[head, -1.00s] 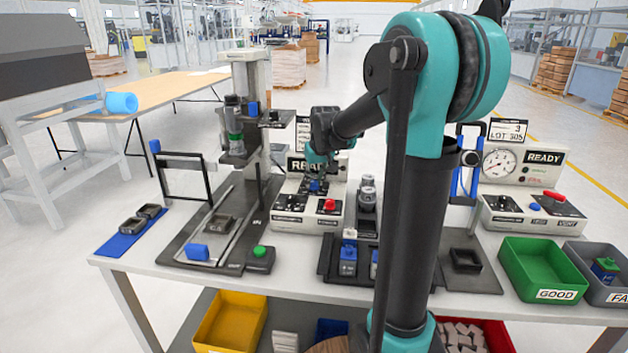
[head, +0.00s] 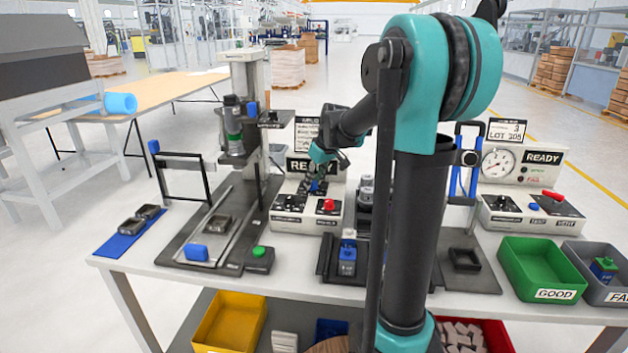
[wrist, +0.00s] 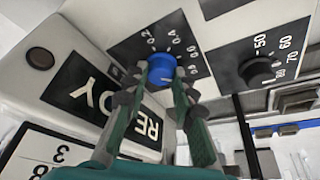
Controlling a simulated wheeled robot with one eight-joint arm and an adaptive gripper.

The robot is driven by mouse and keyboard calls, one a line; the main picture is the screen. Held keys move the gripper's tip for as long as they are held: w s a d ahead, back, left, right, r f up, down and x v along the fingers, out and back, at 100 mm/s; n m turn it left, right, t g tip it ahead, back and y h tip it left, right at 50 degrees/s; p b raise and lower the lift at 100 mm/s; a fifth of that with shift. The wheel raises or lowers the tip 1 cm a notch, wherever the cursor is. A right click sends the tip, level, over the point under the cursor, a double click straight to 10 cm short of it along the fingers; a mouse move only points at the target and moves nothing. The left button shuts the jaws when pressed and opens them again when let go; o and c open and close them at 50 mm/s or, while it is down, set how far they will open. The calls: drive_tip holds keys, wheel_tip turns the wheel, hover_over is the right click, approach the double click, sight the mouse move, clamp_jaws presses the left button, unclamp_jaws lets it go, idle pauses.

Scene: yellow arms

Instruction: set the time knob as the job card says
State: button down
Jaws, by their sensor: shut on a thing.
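The blue knob (wrist: 161,68) sits on a black dial plate with white marks and numbers, on the white READY station (head: 297,214). In the wrist view my gripper (wrist: 162,84) has its fingertips closed around the knob. The knob's pointer cannot be read clearly. In the head view the blue knob (head: 317,187) shows below my gripper (head: 318,180). The job card (head: 307,134) stands behind the station, too small to read. Part of a card (wrist: 40,150) also shows, cut off, in the wrist view.
A black knob (wrist: 257,72) with a larger-numbered scale is beside the held knob. A red control (head: 328,206) is at the station's front. A press (head: 245,120) stands to the left. A gauge station (head: 530,190) and the green GOOD bin (head: 541,268) are at right.

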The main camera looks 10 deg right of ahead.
drive_tip(key=c, duration=1.2)
unclamp_jaws()
drive_tip(key=v, duration=1.2)
